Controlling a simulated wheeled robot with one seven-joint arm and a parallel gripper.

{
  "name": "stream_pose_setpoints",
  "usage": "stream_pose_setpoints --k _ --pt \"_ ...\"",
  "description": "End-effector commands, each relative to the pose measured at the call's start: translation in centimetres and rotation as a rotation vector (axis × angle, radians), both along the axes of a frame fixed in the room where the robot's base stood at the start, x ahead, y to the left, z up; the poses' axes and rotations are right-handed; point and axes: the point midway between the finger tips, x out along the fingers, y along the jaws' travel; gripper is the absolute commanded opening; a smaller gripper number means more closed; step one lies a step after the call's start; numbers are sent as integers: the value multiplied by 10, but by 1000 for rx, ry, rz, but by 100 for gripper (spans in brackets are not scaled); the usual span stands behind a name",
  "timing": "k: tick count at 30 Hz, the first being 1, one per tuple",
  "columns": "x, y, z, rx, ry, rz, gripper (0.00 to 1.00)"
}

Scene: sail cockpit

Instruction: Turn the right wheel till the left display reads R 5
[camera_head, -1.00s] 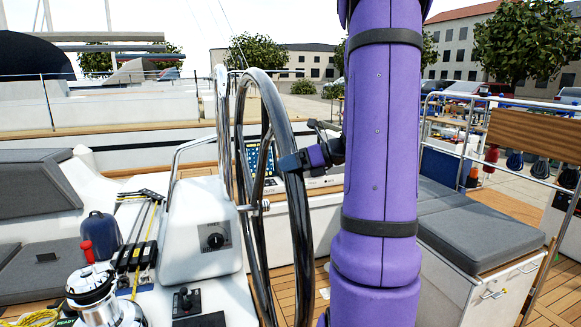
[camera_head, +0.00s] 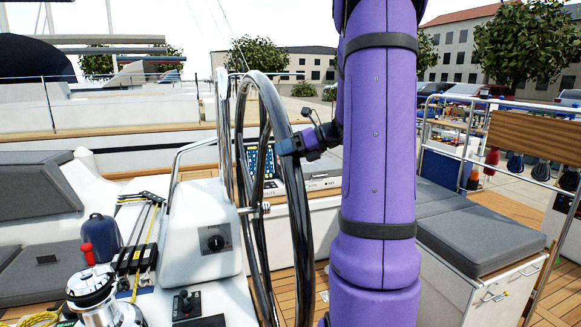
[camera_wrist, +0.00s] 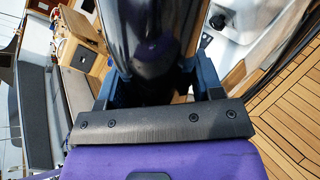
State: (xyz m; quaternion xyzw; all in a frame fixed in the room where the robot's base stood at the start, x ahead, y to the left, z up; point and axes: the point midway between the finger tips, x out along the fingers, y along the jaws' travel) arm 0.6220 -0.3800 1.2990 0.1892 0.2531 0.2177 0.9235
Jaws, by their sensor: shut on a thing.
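The wheel (camera_head: 301,222) is a large dark glossy ring standing upright in the middle of the head view. My gripper (camera_head: 287,146) is shut on the right-hand side of its rim, above mid-height. In the wrist view the dark rim (camera_wrist: 155,35) runs between the two blue fingers of my gripper (camera_wrist: 155,88). A panel with a blue screen (camera_head: 262,160) shows behind the wheel, partly covered by the rim. I cannot read any rudder figure on it, and no display reading R 5 can be made out.
A grey-cushioned bench (camera_head: 470,240) is on the right. My purple arm hides part of the middle.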

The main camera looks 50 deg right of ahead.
Motion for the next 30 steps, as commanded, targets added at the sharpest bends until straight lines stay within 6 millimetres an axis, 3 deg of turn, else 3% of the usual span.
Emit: stream_pose_setpoints --k 3,15,24,30 --pt "19 -10 23 14 33 6 18" --pt "74 -45 80 89 156 3 18" --pt "111 -67 110 137 232 0 18" --pt "123 -74 121 154 265 -2 18"
